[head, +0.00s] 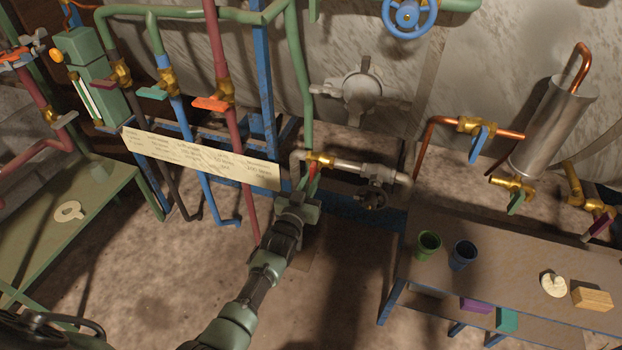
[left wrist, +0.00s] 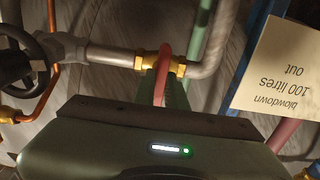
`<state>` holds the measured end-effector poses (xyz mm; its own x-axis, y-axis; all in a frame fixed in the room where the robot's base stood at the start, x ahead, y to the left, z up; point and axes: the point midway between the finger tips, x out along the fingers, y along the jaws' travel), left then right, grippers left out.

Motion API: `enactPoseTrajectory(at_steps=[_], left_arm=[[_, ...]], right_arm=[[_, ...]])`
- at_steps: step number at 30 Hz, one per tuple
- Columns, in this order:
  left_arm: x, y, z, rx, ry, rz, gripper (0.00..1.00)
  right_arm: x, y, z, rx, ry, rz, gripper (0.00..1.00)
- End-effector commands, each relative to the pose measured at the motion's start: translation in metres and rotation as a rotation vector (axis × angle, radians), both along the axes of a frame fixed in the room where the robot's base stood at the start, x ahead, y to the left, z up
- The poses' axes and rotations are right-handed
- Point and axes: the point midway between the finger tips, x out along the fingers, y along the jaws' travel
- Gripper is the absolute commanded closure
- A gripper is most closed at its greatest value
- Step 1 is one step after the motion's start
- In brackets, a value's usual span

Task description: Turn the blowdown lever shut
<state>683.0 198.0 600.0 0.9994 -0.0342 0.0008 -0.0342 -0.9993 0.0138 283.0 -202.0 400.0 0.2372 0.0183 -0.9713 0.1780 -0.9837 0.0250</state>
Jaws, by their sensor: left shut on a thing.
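The blowdown lever (head: 312,180) is a red handle on a small brass valve (head: 320,160) in a grey pipe. It points down from the valve, across the pipe's run. In the left wrist view the red lever (left wrist: 162,72) runs from the brass valve (left wrist: 178,64) towards my gripper, again across the pipe. My left gripper (head: 303,200) is shut on the lever's free end; its fingers hide that end. A card (left wrist: 283,72) reading "blowdown 100 litres out" hangs upside down beside it in the wrist view. My right gripper is not in view.
A dark handwheel (head: 373,199) sits on the same pipe, right of the valve. A long label board (head: 200,160) and coloured pipes stand to the left. A workbench (head: 480,265) with a green cup (head: 428,245) and a blue cup (head: 463,255) is at the right.

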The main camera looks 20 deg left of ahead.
Motion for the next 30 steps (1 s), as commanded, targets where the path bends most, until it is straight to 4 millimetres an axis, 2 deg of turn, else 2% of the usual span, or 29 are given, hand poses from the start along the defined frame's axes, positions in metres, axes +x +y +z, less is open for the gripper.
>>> enactPoseTrajectory(at_steps=[20,21,23,30], left_arm=[[-0.0009,-0.0004,-0.0028,0.062,0.004,-0.001,1.0],[-0.0009,-0.0004,-0.0028,0.062,0.004,-0.001,0.79],[-0.0008,-0.0003,-0.0025,0.061,0.003,-0.001,0.66],[-0.0004,-0.0001,-0.0011,0.059,0.0,0.0,0.66]], right_arm=[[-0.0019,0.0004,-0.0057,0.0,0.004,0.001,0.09],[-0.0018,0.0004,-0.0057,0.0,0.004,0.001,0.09],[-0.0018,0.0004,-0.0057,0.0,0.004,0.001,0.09],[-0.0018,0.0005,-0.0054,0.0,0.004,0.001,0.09]])
